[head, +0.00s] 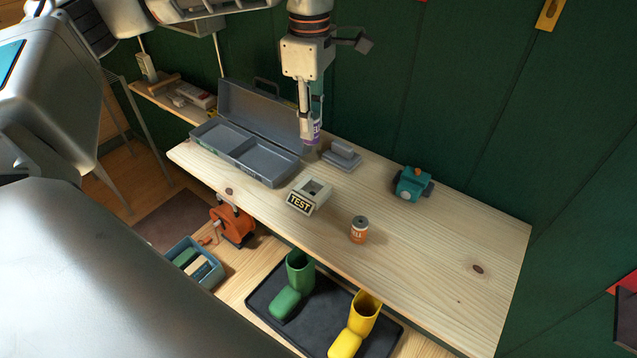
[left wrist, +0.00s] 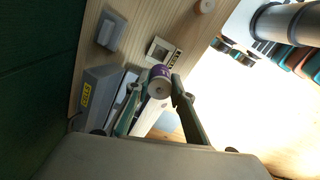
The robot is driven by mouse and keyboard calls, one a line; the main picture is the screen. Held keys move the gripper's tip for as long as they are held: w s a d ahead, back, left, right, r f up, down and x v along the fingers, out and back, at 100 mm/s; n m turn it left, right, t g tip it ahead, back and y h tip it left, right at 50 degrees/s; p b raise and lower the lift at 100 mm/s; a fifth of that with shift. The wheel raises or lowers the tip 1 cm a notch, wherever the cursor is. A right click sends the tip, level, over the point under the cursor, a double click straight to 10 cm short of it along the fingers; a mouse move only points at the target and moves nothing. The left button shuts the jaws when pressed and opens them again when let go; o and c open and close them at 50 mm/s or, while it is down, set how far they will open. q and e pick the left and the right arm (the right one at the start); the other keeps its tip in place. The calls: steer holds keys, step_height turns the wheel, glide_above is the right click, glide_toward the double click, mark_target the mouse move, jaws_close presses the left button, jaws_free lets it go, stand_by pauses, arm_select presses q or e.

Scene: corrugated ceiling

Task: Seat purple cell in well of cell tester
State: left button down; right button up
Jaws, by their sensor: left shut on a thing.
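My left gripper (head: 311,117) is shut on the purple cell (head: 314,131) and holds it above the bench, beside the open toolbox's right end. In the left wrist view the purple cell (left wrist: 158,82) sits between the fingertips, its round grey end facing the camera. The cell tester (head: 309,194) is a light block marked TEST with a dark square well in its top. It stands on the bench, nearer the front edge than the held cell; the well looks empty. The tester also shows in the left wrist view (left wrist: 162,50), just beyond the cell. My right gripper is not in view.
An orange cell (head: 359,230) stands right of the tester. A grey open toolbox (head: 265,165) lies left, a grey block (head: 341,156) behind, and a teal device (head: 411,184) at the right. The bench's right part is clear. Boots stand on a dark tray (head: 263,300) below.

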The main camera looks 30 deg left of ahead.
arm_select(q)
step_height(320, 180, down, 16)
steer(key=shift+f, duration=0.1)
stand_by(0.4)
steer(key=shift+f, duration=0.3)
steer(key=shift+s+f+b, duration=0.3)
steer(key=shift+f, duration=0.05)
steer(key=c, duration=1.7)
jaws_free()
steer(key=shift+f, duration=0.1)
steer(key=shift+w+f, duration=0.1)
steer(key=shift+w, duration=0.05)
steer(key=shift+r, duration=0.35)
step_height(320, 180, up, 13)
steer(key=shift+w+r, duration=0.1)
steer(key=shift+w, duration=0.05)
